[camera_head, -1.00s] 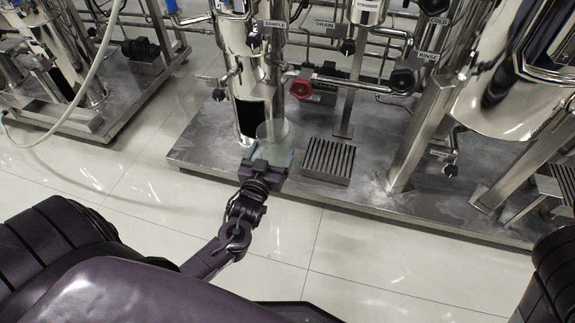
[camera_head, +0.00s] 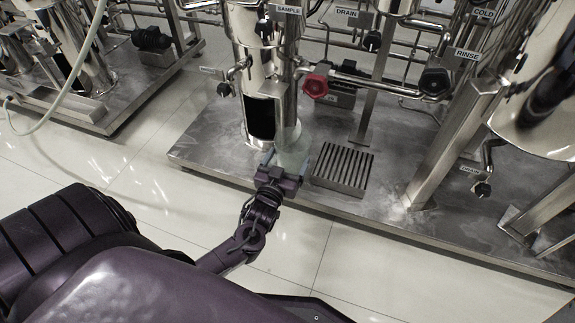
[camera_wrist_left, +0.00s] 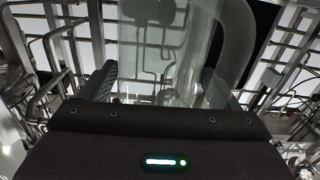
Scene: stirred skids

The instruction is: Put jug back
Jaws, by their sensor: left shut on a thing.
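The jug (camera_head: 293,152) is clear and glassy, and stands out faintly against the metal skid in the head view. My left gripper (camera_head: 285,162) is shut on it, at the front edge of the skid's base plate, left of a slatted grate. In the left wrist view the jug (camera_wrist_left: 185,50) rises between the two fingers, with its curved handle on the right. I cannot tell whether the jug's bottom touches the plate. My right gripper is not in view.
The slatted metal grate (camera_head: 343,167) sits on the skid's base plate (camera_head: 215,150). A red valve knob (camera_head: 315,86) and a dark knob (camera_head: 434,82) stick out above. A steel column (camera_head: 258,75) stands behind the jug. Bare plate lies left of the jug.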

